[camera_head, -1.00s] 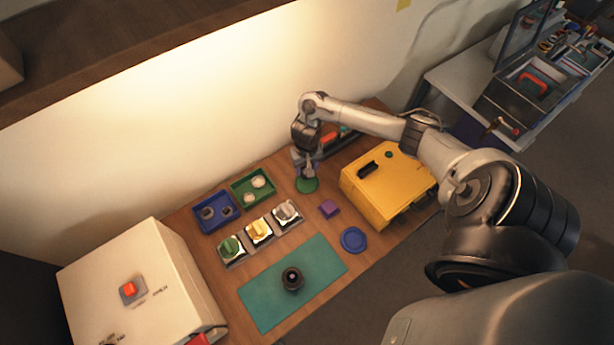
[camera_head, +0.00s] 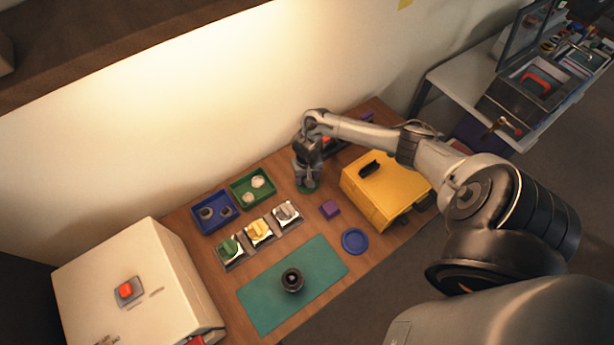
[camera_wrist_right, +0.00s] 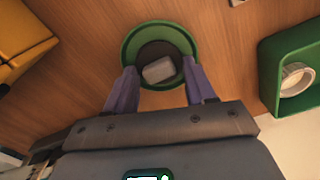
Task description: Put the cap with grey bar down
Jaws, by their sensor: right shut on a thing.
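The cap with grey bar (camera_wrist_right: 158,71) is a dark round cap with a light grey bar across its top. In the right wrist view it is between the purple fingers of my right gripper (camera_wrist_right: 161,88), which is shut on it. It sits over or in a round green dish (camera_wrist_right: 131,50); I cannot tell whether it touches the bottom. In the head view my right gripper (camera_head: 307,182) points down at the green dish (camera_head: 313,189), and its fingers hide the cap. My left gripper is not in view.
A yellow case (camera_head: 385,195) is right of the dish. A green tray (camera_head: 237,190) and a blue tray (camera_head: 197,216) with small parts are left. Several silver holders, a purple block (camera_head: 329,209), a blue disc (camera_head: 354,240) and a teal mat (camera_head: 265,312) with a black lens (camera_head: 292,280) lie nearer.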

